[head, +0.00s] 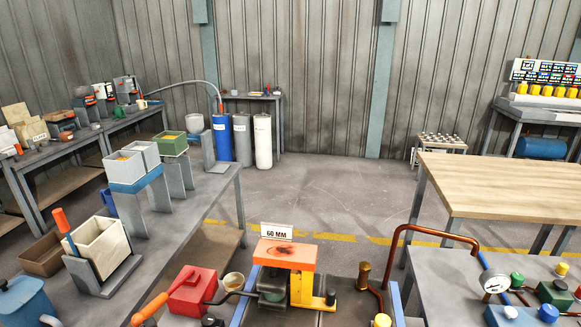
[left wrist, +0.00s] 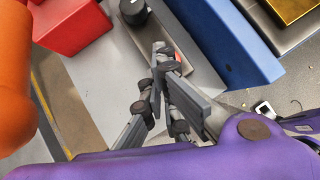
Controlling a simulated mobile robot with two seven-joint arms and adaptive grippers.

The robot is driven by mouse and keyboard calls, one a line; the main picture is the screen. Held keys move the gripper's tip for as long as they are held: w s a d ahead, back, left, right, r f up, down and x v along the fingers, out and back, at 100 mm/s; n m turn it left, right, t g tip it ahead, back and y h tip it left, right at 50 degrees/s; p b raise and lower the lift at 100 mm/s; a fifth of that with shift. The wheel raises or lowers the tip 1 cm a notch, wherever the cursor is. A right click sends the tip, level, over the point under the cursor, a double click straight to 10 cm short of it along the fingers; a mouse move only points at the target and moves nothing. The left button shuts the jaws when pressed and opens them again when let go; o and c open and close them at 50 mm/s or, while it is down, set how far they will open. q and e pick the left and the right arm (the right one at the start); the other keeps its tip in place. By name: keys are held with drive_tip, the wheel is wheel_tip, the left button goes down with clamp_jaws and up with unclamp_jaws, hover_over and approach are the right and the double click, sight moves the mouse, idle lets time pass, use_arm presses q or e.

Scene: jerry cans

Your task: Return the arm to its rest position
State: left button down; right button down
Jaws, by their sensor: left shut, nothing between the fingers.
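My left gripper (left wrist: 163,72) shows in the left wrist view as grey and dark jointed fingers, shut with nothing between them. It is over a grey surface, between a red box-shaped body (left wrist: 72,22) and a blue block (left wrist: 232,45). I cannot tell its exact height above the surface. In the head view I cannot make out either arm. The red body (head: 192,291) shows there at the bottom, beside an orange handle (head: 150,309). My right gripper is in neither view.
An orange-topped fixture (head: 286,253) with a "60 MM" sign (head: 277,231) stands at the front middle. A bench (head: 205,205) with bins is at left, a wooden table (head: 505,185) at right. A copper pipe (head: 430,229) arches at front right. Floor between is clear.

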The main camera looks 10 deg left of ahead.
use_arm(q)
drive_tip(key=w+d+r+n+t+h, duration=0.25)
drive_tip(key=d+r+n+t, duration=0.65)
drive_tip(key=n, duration=0.7)
drive_tip(key=s+a+f+n+g+y+p, duration=0.25)
drive_tip(key=s+f+n+y, duration=0.4)
drive_tip(key=s+n, duration=0.6)
drive_tip(key=s+d+f+n+g, duration=0.2)
drive_tip(key=s+d+f+n, duration=0.1)
drive_tip(key=s+n, duration=0.3)
drive_tip(key=s+d+f+n+g+p, duration=0.1)
drive_tip(key=s+d+f+n, duration=0.3)
drive_tip(key=s, duration=0.7)
wheel_tip(320, 180, down, 2)
drive_tip(key=shift+d+f+n+g, duration=0.1)
drive_tip(key=shift+d+n+g, duration=0.15)
drive_tip(key=shift+n+g, duration=0.75)
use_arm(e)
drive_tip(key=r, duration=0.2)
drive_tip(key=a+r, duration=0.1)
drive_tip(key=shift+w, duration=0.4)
use_arm(q)
drive_tip(key=shift+n+t, duration=0.25)
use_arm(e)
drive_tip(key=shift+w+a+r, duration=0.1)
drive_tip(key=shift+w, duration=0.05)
